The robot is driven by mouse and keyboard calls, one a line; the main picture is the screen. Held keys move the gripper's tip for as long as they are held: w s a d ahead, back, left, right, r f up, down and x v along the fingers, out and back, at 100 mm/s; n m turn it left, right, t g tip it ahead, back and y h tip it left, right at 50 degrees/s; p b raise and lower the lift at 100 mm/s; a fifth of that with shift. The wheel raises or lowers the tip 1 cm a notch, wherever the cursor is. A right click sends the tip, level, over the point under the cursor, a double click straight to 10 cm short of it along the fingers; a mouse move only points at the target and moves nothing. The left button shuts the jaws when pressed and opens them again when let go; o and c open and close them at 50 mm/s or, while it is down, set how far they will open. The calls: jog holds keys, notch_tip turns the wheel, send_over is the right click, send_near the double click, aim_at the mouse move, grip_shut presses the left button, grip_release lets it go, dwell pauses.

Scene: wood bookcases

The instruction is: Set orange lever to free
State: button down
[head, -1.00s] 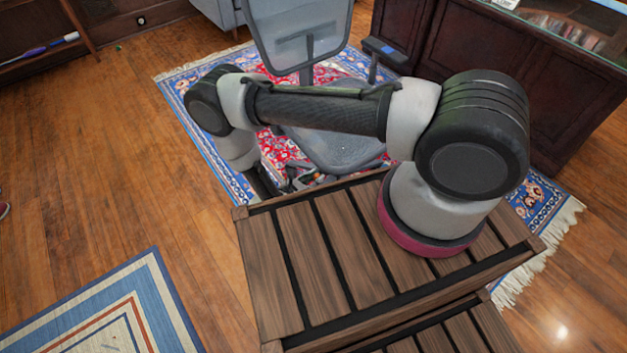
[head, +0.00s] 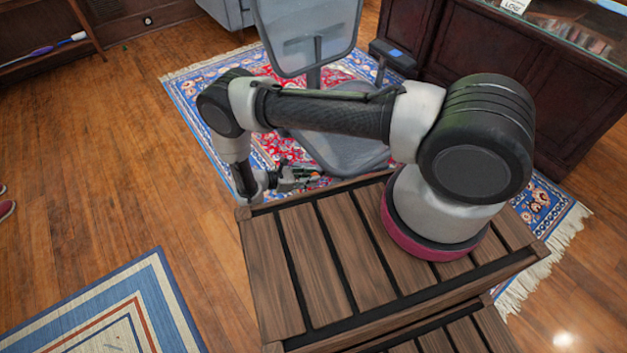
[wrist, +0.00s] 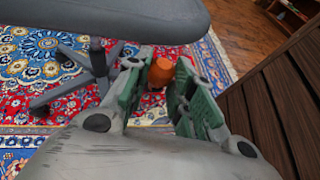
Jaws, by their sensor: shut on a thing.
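The orange lever (wrist: 161,72) sits below the edge of the grey office chair seat (wrist: 110,20) in the wrist view. My gripper (wrist: 162,85) has its green-padded fingers on both sides of the lever and is shut on it. In the head view my gripper (head: 305,178) is low beside the chair (head: 335,148), at the near side of its seat. The lever is too small there to make out clearly, and its setting cannot be read.
The chair's star base (wrist: 97,62) stands on a red and blue patterned rug (head: 205,105). A dark wood counter (head: 510,70) is behind on the right. A striped rug (head: 110,310) lies front left.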

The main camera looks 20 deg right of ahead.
jog(key=shift+w+a+r+m+g, duration=0.1)
jog(key=shift+w+a+m+g, duration=0.15)
jog(key=shift+w+m+g, duration=0.95)
jog(key=shift+s, duration=0.2)
jog(key=c, duration=1.2)
grip_release()
jog(key=v, duration=1.2)
